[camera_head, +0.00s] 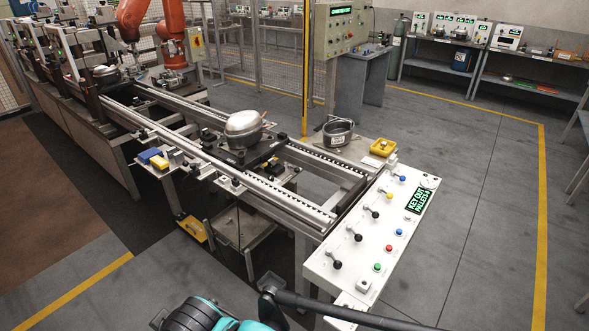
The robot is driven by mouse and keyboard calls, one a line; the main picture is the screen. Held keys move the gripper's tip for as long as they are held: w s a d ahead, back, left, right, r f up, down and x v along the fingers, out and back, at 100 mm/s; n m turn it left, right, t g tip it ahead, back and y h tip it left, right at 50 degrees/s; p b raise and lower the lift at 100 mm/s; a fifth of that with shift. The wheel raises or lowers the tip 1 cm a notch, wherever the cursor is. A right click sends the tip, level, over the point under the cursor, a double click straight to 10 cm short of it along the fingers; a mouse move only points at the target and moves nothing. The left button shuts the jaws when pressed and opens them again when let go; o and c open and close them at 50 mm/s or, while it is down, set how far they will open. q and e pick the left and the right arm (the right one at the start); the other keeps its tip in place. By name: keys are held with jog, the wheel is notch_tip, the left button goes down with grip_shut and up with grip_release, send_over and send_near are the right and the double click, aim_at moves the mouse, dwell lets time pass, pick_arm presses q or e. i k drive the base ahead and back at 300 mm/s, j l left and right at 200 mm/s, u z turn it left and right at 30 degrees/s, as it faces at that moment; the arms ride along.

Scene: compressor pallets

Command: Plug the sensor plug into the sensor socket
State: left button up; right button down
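A silver domed compressor (243,128) sits on a dark pallet on the rail conveyor (290,197), near the middle of the camera_head view. I cannot make out the sensor plug or the sensor socket at this size. Small blue, yellow and grey parts (160,160) sit on a side shelf left of the rails. Teal and black parts of my own body show along the bottom edge. No gripper fingers can be seen, so neither gripper is in view.
A white control panel (372,232) with levers, buttons and a green-lit display stands at the conveyor's right end. Beside it are an open metal housing (338,134) and a yellow box (383,147). An orange robot arm (170,35) stands behind. Right floor is mostly clear.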

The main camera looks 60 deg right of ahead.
aim_at(234, 182)
jog(key=i+l+z, duration=0.2)
jog(key=z, duration=0.25)
jog(key=i+l+z, duration=0.1)
jog(key=i+z, duration=0.6)
jog(key=z, duration=0.25)
jog(key=i+j+z, duration=0.15)
jog(key=i+z, duration=0.2)
jog(key=z, duration=0.15)
jog(key=i+j+z, duration=0.2)
jog(key=z, duration=0.25)
jog(key=i+z, duration=0.4)
jog(key=i+j, duration=0.05)
jog(key=i, duration=0.05)
